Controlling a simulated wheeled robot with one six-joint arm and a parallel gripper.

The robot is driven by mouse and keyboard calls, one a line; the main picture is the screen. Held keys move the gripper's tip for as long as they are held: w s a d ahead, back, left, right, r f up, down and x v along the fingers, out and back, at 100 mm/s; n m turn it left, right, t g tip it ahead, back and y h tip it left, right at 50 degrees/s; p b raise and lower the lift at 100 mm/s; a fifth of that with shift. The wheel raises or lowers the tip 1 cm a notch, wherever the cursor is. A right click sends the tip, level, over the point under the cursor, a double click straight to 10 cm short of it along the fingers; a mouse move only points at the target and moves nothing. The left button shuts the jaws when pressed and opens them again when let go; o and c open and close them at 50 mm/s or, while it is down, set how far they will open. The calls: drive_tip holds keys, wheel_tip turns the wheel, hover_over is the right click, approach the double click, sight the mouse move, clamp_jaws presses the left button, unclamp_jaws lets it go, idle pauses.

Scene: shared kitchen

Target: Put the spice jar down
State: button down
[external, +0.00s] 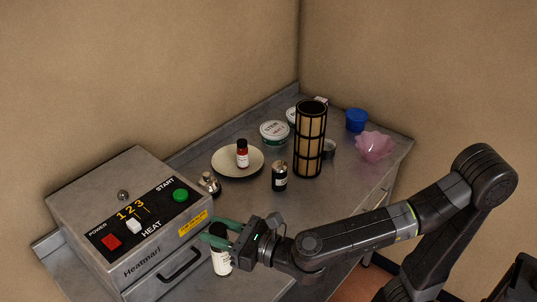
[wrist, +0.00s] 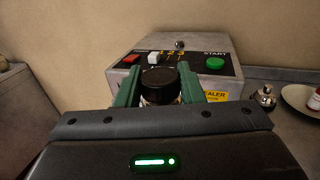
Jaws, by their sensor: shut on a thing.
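The spice jar (external: 221,262) has a dark lid and a white label. My gripper (external: 211,231) is shut on it near the lid, with its green fingers on either side. In the wrist view the jar's black lid (wrist: 160,79) shows between the two fingers, in front of the heat sealer. The jar looks upright beside the sealer's front right side. I cannot tell whether its base touches the counter.
The heat sealer (external: 125,172) stands left on the grey counter (external: 197,158).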

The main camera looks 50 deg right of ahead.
wheel_tip(320, 180, up, 4)
drive_tip(key=shift+f+p, duration=0.15)
drive_tip(key=shift+p, duration=0.2)
wheel_tip(320, 180, up, 18)
drive_tip(key=w+d+r+m+h+p, duration=0.1)
drive_tip(key=w+d+h, duration=0.1)
drive_tip(key=w+d, duration=0.6)
drive_tip(key=w+d+m+h+p, duration=0.1)
drive_tip(key=w+d+m+h, duration=0.15)
drive_tip(key=w, duration=0.95)
drive_tip(key=w+d+r+m+h, duration=0.1)
drive_tip(key=w+d+h, duration=0.1)
drive_tip(key=w+d, duration=0.6)
drive_tip(key=w+d+f+m+h+p, duration=0.1)
drive_tip(key=w+d, duration=0.3)
drive_tip(key=d, duration=0.4)
drive_tip(key=w+d+m+h, duration=0.1)
drive_tip(key=w+d+h, duration=0.1)
drive_tip(key=w+d, duration=0.4)
drive_tip(key=w+d+f+h+p, duration=0.1)
drive_tip(key=w+d, duration=0.2)
drive_tip(key=d, duration=0.6)
wheel_tip(320, 180, down, 35)
drive_tip(key=b, duration=0.2)
drive_tip(key=shift+w+a, duration=0.15)
drive_tip(key=shift+f, duration=0.2)
